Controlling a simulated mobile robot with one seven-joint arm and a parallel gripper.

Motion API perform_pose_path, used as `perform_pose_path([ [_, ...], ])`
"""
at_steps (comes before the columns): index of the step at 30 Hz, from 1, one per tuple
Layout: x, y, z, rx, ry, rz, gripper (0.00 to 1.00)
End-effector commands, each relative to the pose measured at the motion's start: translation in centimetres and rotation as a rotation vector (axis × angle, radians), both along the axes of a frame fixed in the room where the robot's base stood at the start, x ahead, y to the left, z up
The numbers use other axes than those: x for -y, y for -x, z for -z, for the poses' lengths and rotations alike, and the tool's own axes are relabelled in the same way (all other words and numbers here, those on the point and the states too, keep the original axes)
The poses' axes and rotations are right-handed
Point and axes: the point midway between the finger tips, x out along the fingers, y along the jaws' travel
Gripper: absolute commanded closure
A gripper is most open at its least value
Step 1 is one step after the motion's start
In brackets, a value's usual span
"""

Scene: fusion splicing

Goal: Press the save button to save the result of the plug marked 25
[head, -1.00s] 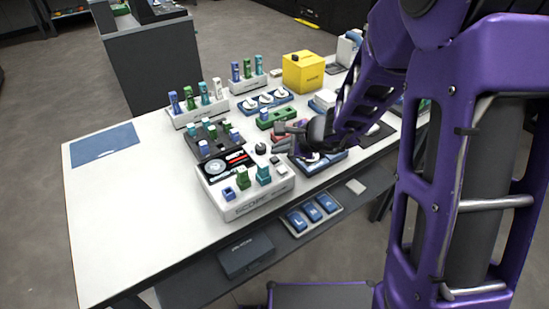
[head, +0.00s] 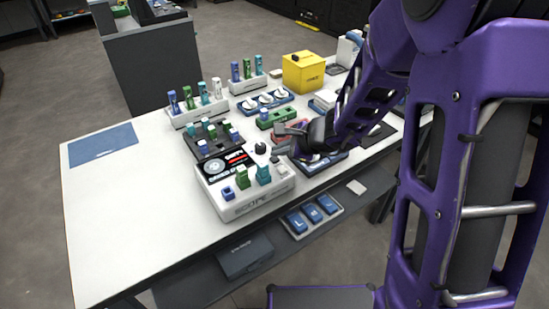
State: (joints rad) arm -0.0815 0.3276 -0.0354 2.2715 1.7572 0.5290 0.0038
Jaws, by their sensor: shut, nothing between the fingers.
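The white scope unit (head: 243,207) stands on the near part of the table, with a lit black screen (head: 226,164) on its top. Its front row holds a small blue piece (head: 228,193), a green plug (head: 242,179) and a teal plug (head: 264,175). A dark round knob (head: 260,148) is at the screen's right, and small pale buttons (head: 281,170) lie along the right side. My gripper (head: 281,140) is shut and empty, just behind and right of the unit; contact cannot be told. The save button and number 25 are too small to read.
Behind the unit are a dark plug tray (head: 203,150), white racks of plugs (head: 196,117), a blue tray with white rolls (head: 265,103) and a yellow box (head: 303,72). The table's left is clear apart from a blue mat (head: 103,144).

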Motion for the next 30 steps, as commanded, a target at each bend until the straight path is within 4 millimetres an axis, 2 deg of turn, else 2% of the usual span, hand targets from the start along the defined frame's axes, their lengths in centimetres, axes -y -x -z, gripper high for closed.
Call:
perform_pose_path([
  [30, 0.01, 0.03, 0.98, -0.001, 0.0, 0.0, 1.0],
])
